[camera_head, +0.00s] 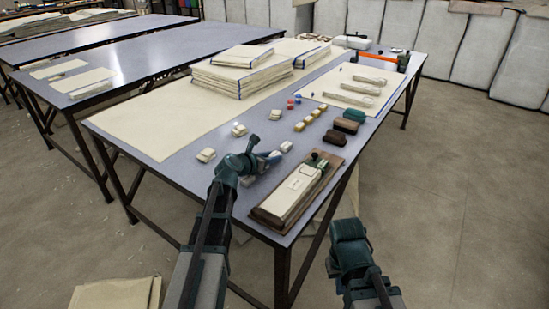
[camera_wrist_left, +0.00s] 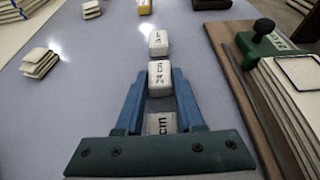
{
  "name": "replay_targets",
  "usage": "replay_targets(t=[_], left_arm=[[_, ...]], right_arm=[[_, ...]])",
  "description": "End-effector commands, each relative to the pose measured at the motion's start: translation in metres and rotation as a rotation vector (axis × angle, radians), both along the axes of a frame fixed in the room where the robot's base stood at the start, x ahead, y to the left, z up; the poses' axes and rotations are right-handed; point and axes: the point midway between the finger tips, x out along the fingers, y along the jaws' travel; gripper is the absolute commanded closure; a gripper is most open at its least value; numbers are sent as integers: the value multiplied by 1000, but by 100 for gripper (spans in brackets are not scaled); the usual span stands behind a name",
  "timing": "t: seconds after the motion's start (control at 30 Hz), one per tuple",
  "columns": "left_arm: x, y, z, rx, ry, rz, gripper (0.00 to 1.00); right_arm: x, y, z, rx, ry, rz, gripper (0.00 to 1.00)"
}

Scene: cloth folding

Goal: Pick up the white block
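Several small white blocks with black lettering lie in a row on the table. In the left wrist view, the farthest block (camera_wrist_left: 158,42) is clear of my fingers. A middle block (camera_wrist_left: 160,74) marked "24 cm" is at my left gripper's fingertips (camera_wrist_left: 159,78). A nearer block (camera_wrist_left: 160,123) shows between the finger bases, partly hidden by the gripper. The blue fingers are apart, and I see no clear grip. In the head view, my left gripper (camera_head: 268,159) is low over the row, with one white block (camera_head: 286,146) just beyond it. My right gripper (camera_head: 349,233) is off the table's near edge; its fingers are not clear.
A brown board with a cream pad (camera_head: 291,194) and green-handled tool (camera_head: 318,161) lies right of the row. Cream cloth stacks (camera_head: 205,155) lie to the left. Brown (camera_head: 334,138) and green (camera_head: 354,115) blocks and small yellow blocks (camera_head: 299,127) lie farther back.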

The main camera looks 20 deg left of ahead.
Motion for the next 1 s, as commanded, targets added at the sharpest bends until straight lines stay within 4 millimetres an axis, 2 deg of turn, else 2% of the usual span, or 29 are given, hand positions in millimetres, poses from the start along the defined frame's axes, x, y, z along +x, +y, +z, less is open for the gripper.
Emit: replay_targets(t=[0.03, 0.17, 0.63, 1.0], left_arm=[[0, 0, 0, 0, 0, 0, 78], [0, 0, 0, 0, 0, 0, 100], [0, 1, 5, 0, 0, 0, 100], [-1, 8, 39, 0, 0, -5, 100]], right_arm=[[0, 0, 0, 0, 0, 0, 100], [0, 0, 0, 0, 0, 0, 100], [0, 0, 5, 0, 0, 0, 100], [0, 0, 39, 2, 1, -1, 100]])
